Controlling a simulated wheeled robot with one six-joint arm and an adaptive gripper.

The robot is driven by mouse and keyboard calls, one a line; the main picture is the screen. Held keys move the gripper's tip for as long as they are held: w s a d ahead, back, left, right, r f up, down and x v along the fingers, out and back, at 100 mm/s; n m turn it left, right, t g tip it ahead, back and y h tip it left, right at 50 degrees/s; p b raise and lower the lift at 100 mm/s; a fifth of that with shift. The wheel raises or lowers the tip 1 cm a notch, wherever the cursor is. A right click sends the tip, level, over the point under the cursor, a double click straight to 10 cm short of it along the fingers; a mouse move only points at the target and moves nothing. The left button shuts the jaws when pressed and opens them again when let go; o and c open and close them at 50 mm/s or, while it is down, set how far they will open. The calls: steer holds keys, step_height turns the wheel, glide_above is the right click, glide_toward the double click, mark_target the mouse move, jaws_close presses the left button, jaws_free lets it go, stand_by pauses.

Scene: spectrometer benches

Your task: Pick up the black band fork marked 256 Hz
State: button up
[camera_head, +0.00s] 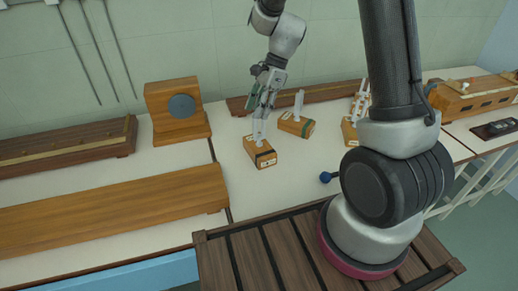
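A tuning fork with pale prongs stands on a small wooden box with a black band (260,152), near the middle of the white bench. The label on its end is too small to read. My gripper (262,112) points down just above this fork, and its fingertips overlap the prong tops in the picture. I cannot tell whether they touch, or whether the fingers are open or shut. The box rests on the bench. A second fork on a wooden box with a green band (297,124) stands just to the right and behind.
More forks on wooden boxes (349,131) stand further right, partly behind my arm. A blue-headed mallet (326,177) lies in front. A wooden block with a dark disc (180,106) stands left. A long wooden beam (110,208) lies front left. Bare bench surrounds the black-banded box.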

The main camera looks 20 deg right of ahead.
mark_target(254, 127)
steer(key=x, duration=0.8)
steer(key=shift+s+d, duration=0.25)
steer(key=shift+d, duration=0.1)
jaws_close()
